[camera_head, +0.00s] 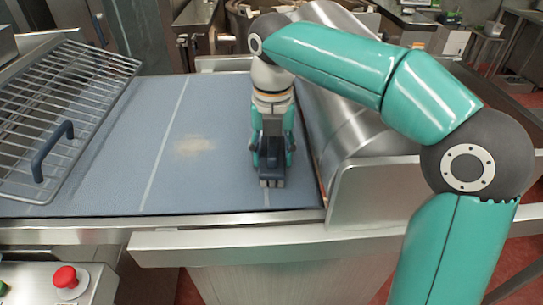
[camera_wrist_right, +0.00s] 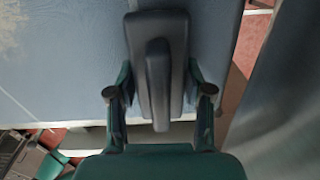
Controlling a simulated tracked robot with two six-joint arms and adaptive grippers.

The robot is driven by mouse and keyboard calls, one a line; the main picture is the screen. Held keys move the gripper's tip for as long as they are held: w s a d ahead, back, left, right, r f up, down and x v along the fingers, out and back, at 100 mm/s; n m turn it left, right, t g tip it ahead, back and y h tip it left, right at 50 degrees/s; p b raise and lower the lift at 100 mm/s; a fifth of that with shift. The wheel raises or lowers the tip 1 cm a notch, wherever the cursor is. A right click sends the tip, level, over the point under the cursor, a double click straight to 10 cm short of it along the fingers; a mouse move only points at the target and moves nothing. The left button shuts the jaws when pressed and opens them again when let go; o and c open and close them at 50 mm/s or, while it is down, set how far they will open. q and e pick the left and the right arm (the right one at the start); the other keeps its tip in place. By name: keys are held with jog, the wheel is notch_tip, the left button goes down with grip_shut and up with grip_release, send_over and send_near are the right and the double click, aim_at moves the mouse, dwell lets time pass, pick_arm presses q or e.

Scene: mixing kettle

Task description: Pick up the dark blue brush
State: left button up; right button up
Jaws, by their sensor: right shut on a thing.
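The dark blue brush (camera_head: 272,162) is at the right side of the blue belt surface, near its front edge. In the right wrist view the brush (camera_wrist_right: 158,50) lies lengthwise between the fingers, with a raised grip along its back. My right gripper (camera_head: 271,150) points down over it and is shut on it. In the right wrist view both fingers of the gripper (camera_wrist_right: 160,95) flank the brush. I cannot tell whether the brush touches the belt. My left gripper is not in view.
The blue belt (camera_head: 120,150) carries a pale powdery patch (camera_head: 194,145) left of the brush. A wire rack (camera_head: 60,100) with a dark blue handle (camera_head: 52,150) lies at the left. A metal roller cover (camera_head: 350,90) stands close at the right. A red button (camera_head: 65,277) is at front left.

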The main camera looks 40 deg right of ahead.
jog(key=shift+r, duration=0.15)
jog(key=shift+r, duration=0.6)
notch_tip(320, 180, up, 11)
jog(key=p, duration=0.3)
jog(key=shift+w+f, duration=0.1)
jog(key=shift+f, duration=0.05)
notch_tip(320, 180, up, 7)
jog(key=p, duration=0.5)
send_over(271, 143)
jog(key=shift+d+r, duration=0.1)
jog(key=shift+r, duration=0.35)
